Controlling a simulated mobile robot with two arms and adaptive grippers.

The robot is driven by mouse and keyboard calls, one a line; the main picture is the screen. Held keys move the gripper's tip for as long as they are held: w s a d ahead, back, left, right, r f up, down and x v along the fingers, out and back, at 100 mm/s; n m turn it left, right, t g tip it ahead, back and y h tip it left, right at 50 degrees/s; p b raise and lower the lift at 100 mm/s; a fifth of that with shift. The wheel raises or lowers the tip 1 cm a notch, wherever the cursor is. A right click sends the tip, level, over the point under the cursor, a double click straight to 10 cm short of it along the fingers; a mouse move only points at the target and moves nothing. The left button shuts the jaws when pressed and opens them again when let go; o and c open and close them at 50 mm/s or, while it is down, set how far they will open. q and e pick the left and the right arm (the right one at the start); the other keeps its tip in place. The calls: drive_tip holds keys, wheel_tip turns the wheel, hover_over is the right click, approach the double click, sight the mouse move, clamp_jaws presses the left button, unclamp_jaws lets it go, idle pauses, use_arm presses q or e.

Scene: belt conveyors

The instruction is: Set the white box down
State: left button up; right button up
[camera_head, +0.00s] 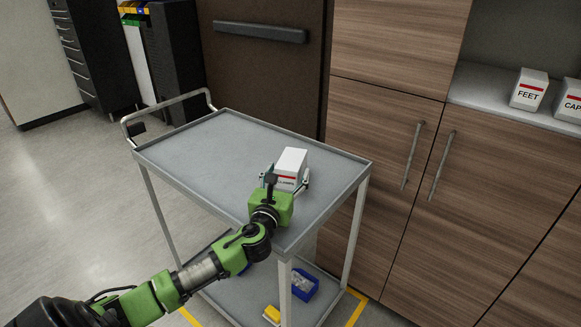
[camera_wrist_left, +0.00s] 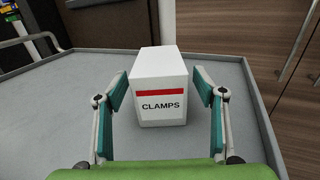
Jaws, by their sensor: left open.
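The white box (camera_head: 291,164) stands upright on the grey top of the cart (camera_head: 190,150), near its right side. In the left wrist view the white box (camera_wrist_left: 160,90) shows a red stripe and the word CLAMPS. My left gripper (camera_head: 285,182) is at the box's near side. Its two fingers (camera_wrist_left: 160,92) are open, one on each side of the box, with a visible gap at both sides. The gripper hides the lower front of the box in the head view. My right gripper is not in view.
The cart top is otherwise bare, with a raised rim. Its lower shelf holds a blue bin (camera_head: 304,284) and a yellow item (camera_head: 272,314). Wooden cabinets (camera_head: 400,150) stand close behind and right. A shelf there holds a box marked FEET (camera_head: 528,92) and another (camera_head: 570,101).

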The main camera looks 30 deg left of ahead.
use_arm(q)
drive_tip(key=shift+v, duration=1.4)
